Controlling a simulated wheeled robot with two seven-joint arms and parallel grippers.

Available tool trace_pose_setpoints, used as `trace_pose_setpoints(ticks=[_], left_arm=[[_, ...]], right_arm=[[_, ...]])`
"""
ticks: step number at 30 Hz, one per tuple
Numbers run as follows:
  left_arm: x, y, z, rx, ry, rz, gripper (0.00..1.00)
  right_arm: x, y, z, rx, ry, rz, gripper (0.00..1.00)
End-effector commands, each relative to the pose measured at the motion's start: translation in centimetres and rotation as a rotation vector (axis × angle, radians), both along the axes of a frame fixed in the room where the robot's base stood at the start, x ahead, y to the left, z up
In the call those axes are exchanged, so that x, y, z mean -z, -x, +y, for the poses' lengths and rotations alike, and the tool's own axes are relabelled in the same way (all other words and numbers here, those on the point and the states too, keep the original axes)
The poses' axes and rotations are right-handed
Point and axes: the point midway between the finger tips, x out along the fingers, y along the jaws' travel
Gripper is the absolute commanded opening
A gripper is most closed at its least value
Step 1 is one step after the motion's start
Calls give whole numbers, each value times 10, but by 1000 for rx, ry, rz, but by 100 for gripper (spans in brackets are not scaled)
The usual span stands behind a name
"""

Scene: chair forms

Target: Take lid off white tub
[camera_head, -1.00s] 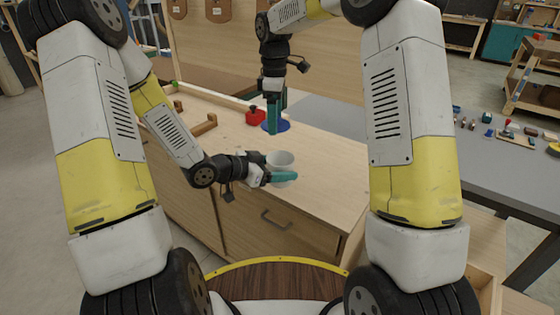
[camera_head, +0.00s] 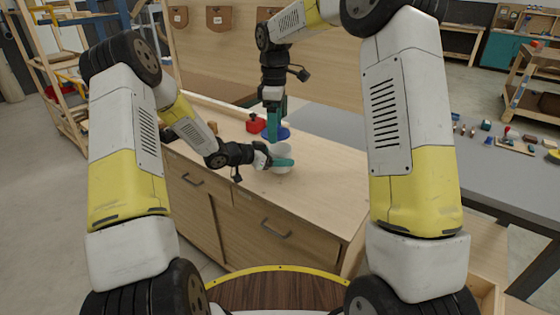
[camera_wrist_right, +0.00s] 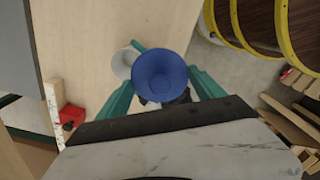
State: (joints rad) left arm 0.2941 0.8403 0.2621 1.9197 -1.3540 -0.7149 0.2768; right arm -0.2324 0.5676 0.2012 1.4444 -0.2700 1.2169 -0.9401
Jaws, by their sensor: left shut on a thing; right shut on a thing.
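The white tub (camera_head: 283,153) is a small round cup over the wooden bench. My left gripper (camera_head: 283,162) is shut on its near side with teal fingers. Whether the tub touches the bench is hard to tell. The blue lid (camera_head: 283,133) is just behind the tub, apart from its rim. My right gripper (camera_head: 273,130) points down from above and is shut on the lid. In the right wrist view the round blue lid (camera_wrist_right: 160,75) sits between the teal fingers, and the white tub (camera_wrist_right: 123,63) shows partly behind it.
A red object (camera_head: 255,123) sits on the bench left of the lid. The wooden bench top (camera_head: 325,188) is clear to the right and front. A grey table (camera_head: 470,175) with several small items stands at the right. A wooden panel (camera_head: 345,70) rises behind the bench.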

Motion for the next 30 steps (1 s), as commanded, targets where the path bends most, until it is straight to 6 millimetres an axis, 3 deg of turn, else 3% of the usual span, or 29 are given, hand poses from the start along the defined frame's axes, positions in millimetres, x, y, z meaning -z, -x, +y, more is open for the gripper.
trace_pose_setpoints(ticks=[3, 14, 15, 17, 30], left_arm=[[14, 0, 0, 1, 2, -1, 0], [19, 0, 0, 0, 2, -1, 0], [18, 0, 0, 0, 1, -2, 76], [18, 0, 0, 0, 1, -2, 87], [12, 2, 4, -1, -1, -4, 90]], right_arm=[[0, 0, 0, 0, 0, 0, 29], [0, 0, 0, 0, 0, 0, 29], [0, 0, 0, 0, 0, 0, 29], [0, 0, 0, 0, 0, 0, 29], [0, 0, 0, 0, 0, 0, 29]])
